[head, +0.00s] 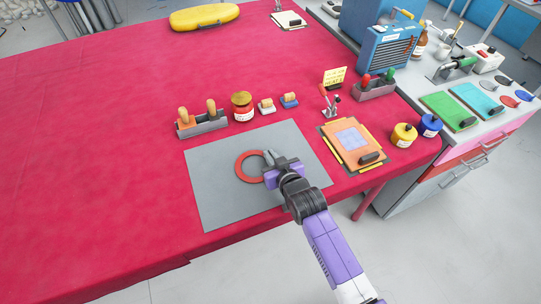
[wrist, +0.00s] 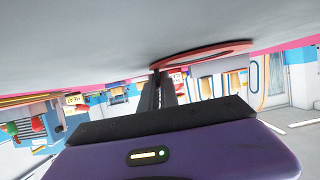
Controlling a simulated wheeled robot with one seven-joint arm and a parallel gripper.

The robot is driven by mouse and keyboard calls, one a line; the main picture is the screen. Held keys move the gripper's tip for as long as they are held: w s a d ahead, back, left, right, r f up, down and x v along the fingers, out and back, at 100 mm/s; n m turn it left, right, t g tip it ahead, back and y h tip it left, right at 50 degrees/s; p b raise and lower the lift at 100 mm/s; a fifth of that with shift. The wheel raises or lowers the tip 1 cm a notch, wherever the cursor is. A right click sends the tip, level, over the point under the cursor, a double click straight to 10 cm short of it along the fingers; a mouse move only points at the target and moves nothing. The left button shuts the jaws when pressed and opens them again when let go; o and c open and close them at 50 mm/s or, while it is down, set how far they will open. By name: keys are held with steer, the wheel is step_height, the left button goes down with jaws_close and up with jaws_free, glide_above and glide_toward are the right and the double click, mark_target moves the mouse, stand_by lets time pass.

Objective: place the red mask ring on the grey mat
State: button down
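The red mask ring (head: 241,175) lies flat over the grey mat (head: 218,204), a little right of its middle. I cannot tell whether it rests fully on the mat or sits just above it. My gripper (head: 267,158) is low over the mat at the ring's right side. In the wrist view, the two dark fingers (wrist: 157,78) are close together, and their tips meet the near end of the ring (wrist: 205,52). They look shut on its rim, though the contact is small in view. The mat fills the top of the wrist view (wrist: 90,40).
An orange framed board (head: 352,143) lies right of the mat. The red table (head: 90,150) is clear on the left.

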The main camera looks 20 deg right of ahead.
steer(key=shift+f, duration=0.15)
steer(key=c, duration=1.6)
jaws_free()
steer(key=v, duration=1.2)
steer(key=shift+r+b, duration=0.25)
steer(key=shift+b, duration=0.1)
steer(key=shift+s, duration=0.1)
